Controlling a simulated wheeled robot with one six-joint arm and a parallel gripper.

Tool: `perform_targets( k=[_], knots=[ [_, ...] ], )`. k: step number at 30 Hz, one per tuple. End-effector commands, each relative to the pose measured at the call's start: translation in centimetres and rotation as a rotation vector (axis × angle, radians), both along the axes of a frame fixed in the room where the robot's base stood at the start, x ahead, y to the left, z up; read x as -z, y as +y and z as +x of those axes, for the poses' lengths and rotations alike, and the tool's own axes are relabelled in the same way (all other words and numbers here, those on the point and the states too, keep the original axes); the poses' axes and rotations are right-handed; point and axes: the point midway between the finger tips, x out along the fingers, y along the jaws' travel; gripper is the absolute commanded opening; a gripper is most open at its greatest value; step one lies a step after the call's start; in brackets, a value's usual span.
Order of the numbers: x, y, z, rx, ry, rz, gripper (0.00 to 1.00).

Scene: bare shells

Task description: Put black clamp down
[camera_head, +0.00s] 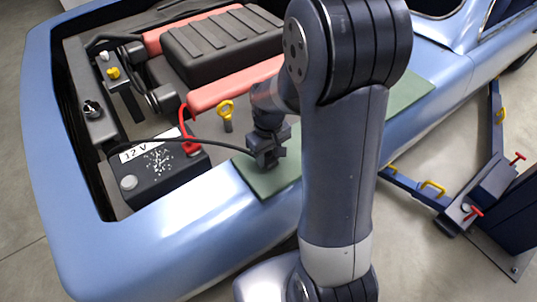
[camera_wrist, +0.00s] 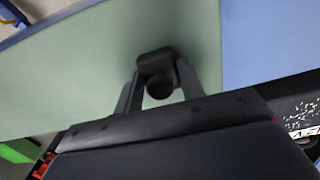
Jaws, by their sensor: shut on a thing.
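In the wrist view, the black clamp (camera_wrist: 156,64) is a dark block with a round end, held between the two fingers of my gripper (camera_wrist: 160,82). The green mat (camera_wrist: 80,62) fills the view behind it. In the head view, my gripper (camera_head: 266,152) is over the left end of the green mat (camera_head: 270,184) on the car's blue fender. A black cable (camera_head: 215,142) runs from the engine bay to my gripper. The clamp is hard to tell from my dark fingers there. Whether it touches the mat is unclear.
The battery (camera_head: 165,178) marked 12 V sits left of my gripper, with a red clamp (camera_head: 191,147) at its back right corner. A yellow-handled dipstick (camera_head: 227,112) stands close by. The engine (camera_head: 220,45) lies behind. My arm covers part of the mat.

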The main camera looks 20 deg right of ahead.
Motion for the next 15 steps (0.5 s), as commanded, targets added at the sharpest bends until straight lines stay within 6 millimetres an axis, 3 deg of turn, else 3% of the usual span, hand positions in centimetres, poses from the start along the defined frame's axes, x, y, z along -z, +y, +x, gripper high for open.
perform_targets(
  k=[14,15],
  knots=[
    [1.18,0.0,0.03,0.0,-0.002,0.0,0.15],
    [1.0,0.0,0.03,0.0,-0.002,0.0,0.41]
  ],
)
